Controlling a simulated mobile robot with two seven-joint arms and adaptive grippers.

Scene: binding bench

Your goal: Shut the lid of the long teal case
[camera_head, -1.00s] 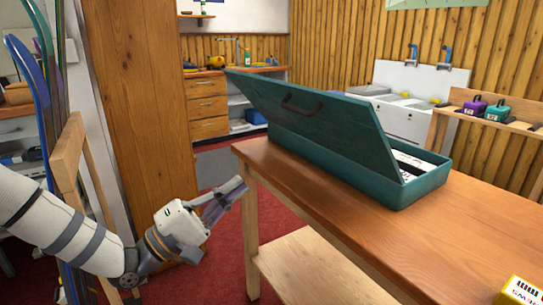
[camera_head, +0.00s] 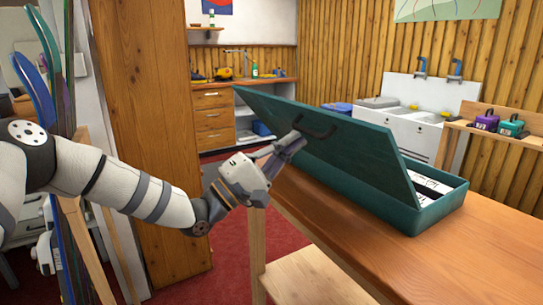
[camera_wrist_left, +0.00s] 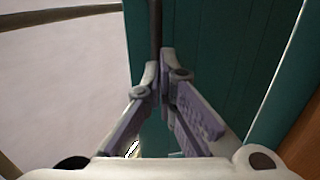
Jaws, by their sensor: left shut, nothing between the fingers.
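The long teal case (camera_head: 440,212) lies on the wooden bench, its lid (camera_head: 345,155) standing open at a slant. The lid face with the dark handle (camera_head: 320,131) is turned toward me. White papers show inside the case at its right end. My left gripper (camera_head: 299,141) is shut and empty, its fingertips close to the handle on the lid. In the left wrist view, the closed fingers (camera_wrist_left: 165,75) lie in front of the teal lid (camera_wrist_left: 215,55), at the lower end of the dark handle bar (camera_wrist_left: 155,22). I cannot tell whether they touch. My right gripper is not in view.
The wooden bench top (camera_head: 450,260) is clear in front of the case. A tall wooden panel (camera_head: 145,130) stands behind my left arm. A rack with purple and green items (camera_head: 510,125) and a white sink (camera_head: 425,95) are beyond the bench.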

